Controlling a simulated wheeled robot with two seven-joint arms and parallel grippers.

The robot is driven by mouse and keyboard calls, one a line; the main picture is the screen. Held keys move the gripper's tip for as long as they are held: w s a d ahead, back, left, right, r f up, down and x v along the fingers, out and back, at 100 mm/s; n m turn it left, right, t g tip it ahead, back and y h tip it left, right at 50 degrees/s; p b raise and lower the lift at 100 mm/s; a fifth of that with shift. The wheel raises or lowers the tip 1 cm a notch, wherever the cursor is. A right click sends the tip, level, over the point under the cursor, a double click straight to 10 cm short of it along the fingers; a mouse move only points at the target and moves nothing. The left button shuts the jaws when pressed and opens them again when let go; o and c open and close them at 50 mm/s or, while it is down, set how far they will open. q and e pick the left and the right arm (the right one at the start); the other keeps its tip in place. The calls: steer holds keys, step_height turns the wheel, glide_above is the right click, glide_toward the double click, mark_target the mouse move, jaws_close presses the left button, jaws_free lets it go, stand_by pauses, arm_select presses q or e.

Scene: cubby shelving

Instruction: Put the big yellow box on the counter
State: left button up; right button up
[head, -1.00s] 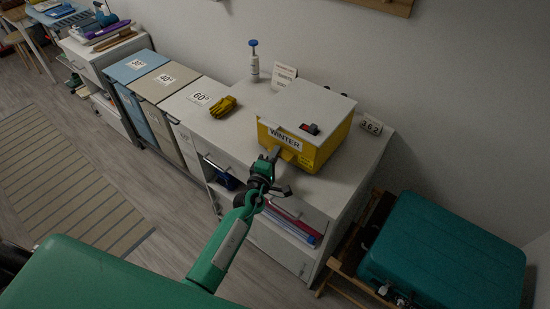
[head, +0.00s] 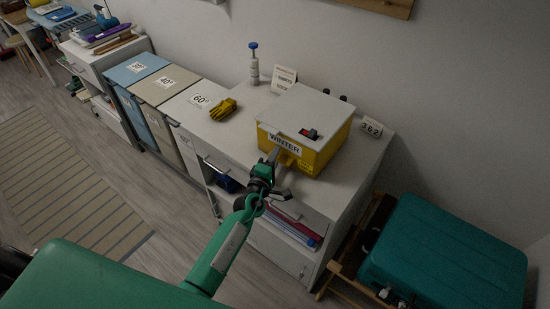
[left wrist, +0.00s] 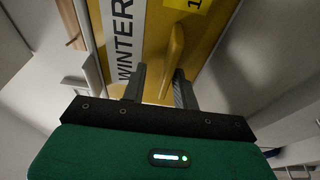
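The big yellow box (head: 315,158), with a grey lid and a WINTER label, sits on the white counter (head: 355,165) near its right end. In the left wrist view its yellow front (left wrist: 155,35) fills the middle, with a raised yellow handle (left wrist: 176,48). My left gripper (head: 279,172) is at the front of the box, below the label. Its fingers (left wrist: 160,90) are spread, with the handle's lower end between them; a gap shows on the left side, and contact on the right is unclear. My right gripper is not in view.
Yellow gloves (head: 223,109), a blue-topped bottle (head: 254,68) and a card (head: 284,79) are left of and behind the box. A teal case (head: 445,255) rests on a wooden stand at right.

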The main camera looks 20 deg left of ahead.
arm_select(q)
steer(key=shift+s+f, duration=0.15)
steer(key=shift+f, duration=0.15)
steer(key=shift+r+p, duration=0.4)
steer(key=s+a+b, duration=0.1)
steer(key=s, duration=1)
steer(key=shift+s+r+b, duration=0.25)
steer(key=shift+s+b, duration=0.05)
steer(key=shift+s, duration=0.1)
